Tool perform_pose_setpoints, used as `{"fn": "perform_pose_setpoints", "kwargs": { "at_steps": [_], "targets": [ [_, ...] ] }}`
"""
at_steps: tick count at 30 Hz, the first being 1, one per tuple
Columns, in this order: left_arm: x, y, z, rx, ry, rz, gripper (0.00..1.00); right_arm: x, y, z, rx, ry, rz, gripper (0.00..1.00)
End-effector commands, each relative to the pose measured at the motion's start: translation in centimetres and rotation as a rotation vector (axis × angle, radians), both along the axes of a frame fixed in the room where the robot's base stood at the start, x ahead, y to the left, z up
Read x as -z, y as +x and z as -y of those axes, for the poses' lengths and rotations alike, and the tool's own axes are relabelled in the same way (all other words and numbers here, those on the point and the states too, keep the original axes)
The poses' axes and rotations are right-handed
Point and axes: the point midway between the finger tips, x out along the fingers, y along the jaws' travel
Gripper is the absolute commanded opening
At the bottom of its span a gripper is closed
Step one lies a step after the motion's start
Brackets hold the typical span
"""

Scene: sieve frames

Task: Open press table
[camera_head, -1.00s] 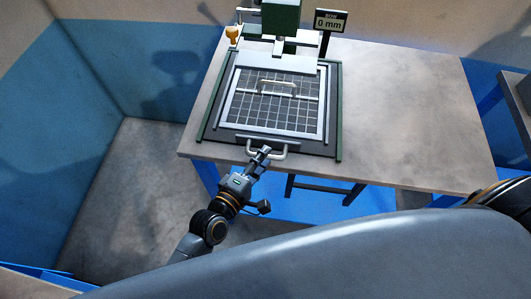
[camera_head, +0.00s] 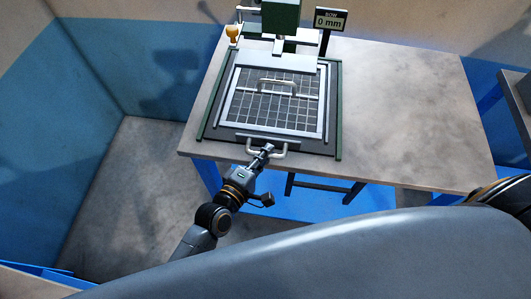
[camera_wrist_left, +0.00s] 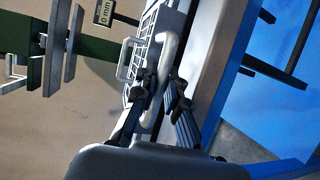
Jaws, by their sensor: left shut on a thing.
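The press table (camera_head: 330,108) is a dark sliding plate between green rails, and it carries a light frame with a grid sieve (camera_head: 275,104). A pale U-shaped handle (camera_head: 283,150) sticks out from its front edge; the handle also shows in the left wrist view (camera_wrist_left: 168,50). My left gripper (camera_head: 264,151) is shut on the left part of this handle. In the left wrist view its two dark fingers (camera_wrist_left: 162,92) sit on both sides of the handle bar. My right gripper is not in view; only a part of my right arm shows at the right edge.
The green press (camera_head: 281,18) stands behind the plate with a light head over its rear edge. A sign (camera_head: 330,20) reads 0 mm. The grey tabletop (camera_head: 410,115) is bare at the right.

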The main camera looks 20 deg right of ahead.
Motion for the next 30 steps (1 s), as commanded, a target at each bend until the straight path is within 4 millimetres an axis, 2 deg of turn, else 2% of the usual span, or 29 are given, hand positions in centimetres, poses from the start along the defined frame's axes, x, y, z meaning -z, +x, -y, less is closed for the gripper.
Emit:
{"fn": "perform_pose_setpoints", "kwargs": {
  "at_steps": [5,8,21,30],
  "targets": [
    [0.0,-1.2,-0.5,0.001,0.002,-0.003,0.0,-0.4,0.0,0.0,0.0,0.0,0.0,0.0],
    [0.0,-2.6,-1.2,0.002,0.003,-0.004,0.0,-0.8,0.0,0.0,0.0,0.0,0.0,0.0],
    [0.2,-12.2,-5.8,0.004,0.005,-0.009,0.0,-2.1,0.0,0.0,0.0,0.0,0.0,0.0],
    [0.2,-17.1,-8.1,0.004,0.004,-0.007,0.0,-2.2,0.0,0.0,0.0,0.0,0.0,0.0]
  ]
}}
